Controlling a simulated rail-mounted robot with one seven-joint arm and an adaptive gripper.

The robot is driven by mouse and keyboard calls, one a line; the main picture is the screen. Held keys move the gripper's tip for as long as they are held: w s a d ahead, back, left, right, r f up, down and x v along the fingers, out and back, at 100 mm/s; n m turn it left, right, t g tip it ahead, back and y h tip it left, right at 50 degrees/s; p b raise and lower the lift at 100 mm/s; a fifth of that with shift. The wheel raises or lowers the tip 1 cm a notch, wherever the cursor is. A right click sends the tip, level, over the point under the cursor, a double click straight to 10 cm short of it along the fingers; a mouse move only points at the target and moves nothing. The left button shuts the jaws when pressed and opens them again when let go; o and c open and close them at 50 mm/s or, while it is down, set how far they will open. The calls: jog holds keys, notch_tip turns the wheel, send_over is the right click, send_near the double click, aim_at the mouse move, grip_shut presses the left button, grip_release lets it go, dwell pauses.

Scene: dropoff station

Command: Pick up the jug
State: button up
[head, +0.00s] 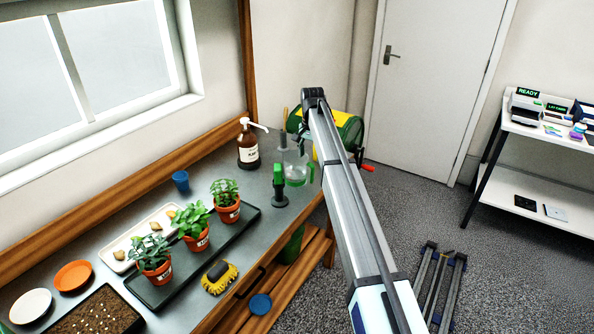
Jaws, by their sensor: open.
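The jug (297,174) looks like a clear, green-tinted vessel with a green handle. It stands at the far right end of the grey-topped bench (262,218), just left of my arm in the head view. My arm reaches from the bottom right up to a dark joint beyond the bench's right edge. I cannot make out my gripper or its fingers; the arm's far end is hidden or too small to tell.
A green and black upright tool (279,186) stands close in front of the jug. A brown pump bottle (248,146) is to its left, and a green and yellow drum (345,130) is behind my arm. Potted plants (195,228) and a yellow brush (219,278) occupy the nearer bench.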

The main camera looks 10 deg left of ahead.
aim_at(310, 166)
jog(key=shift+f+p, duration=1.05)
jog(key=shift+f, duration=1.55)
grip_shut()
